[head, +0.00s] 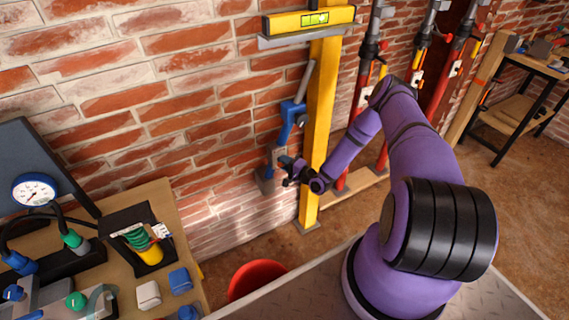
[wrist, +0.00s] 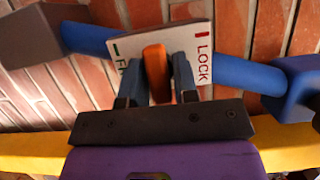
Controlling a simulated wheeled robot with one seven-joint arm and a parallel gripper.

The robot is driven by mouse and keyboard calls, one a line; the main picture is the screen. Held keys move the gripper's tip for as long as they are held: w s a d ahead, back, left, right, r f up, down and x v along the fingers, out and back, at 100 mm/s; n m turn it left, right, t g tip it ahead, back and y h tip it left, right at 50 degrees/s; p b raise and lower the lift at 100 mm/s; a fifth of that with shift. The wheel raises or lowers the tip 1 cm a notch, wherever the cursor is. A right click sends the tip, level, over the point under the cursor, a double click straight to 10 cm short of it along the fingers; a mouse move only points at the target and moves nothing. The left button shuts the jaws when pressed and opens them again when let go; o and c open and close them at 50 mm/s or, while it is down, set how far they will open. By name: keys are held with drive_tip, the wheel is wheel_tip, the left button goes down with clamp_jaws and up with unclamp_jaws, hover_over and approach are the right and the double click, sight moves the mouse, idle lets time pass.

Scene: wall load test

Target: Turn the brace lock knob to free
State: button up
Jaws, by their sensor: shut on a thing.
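The orange lock knob (wrist: 156,70) sits on a white label plate (wrist: 203,50) fixed to the blue brace (wrist: 245,75). The plate reads LOCK in red at its right end; the green label at its left end is partly hidden. The knob's bar stands nearly upright in the wrist view, between the two labels. My gripper (wrist: 160,82) is shut on the knob, one finger on each side. In the head view my gripper (head: 284,168) is at the lower part of the blue brace (head: 289,117); the knob is too small to make out there.
A yellow post (head: 319,120) with a level (head: 309,20) on top stands right beside the brace. Red props (head: 366,90) stand farther right. A red bucket (head: 257,277) is on the floor below. A bench with a gauge (head: 35,190) is at left.

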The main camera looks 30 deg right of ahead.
drive_tip(key=o, duration=0.8)
drive_tip(key=shift+c, duration=0.2)
drive_tip(key=shift+s, duration=0.15)
drive_tip(key=v, duration=1)
drive_tip(key=shift+s+d, duration=0.15)
drive_tip(key=shift+s, duration=0.1)
drive_tip(key=shift+f, duration=0.1)
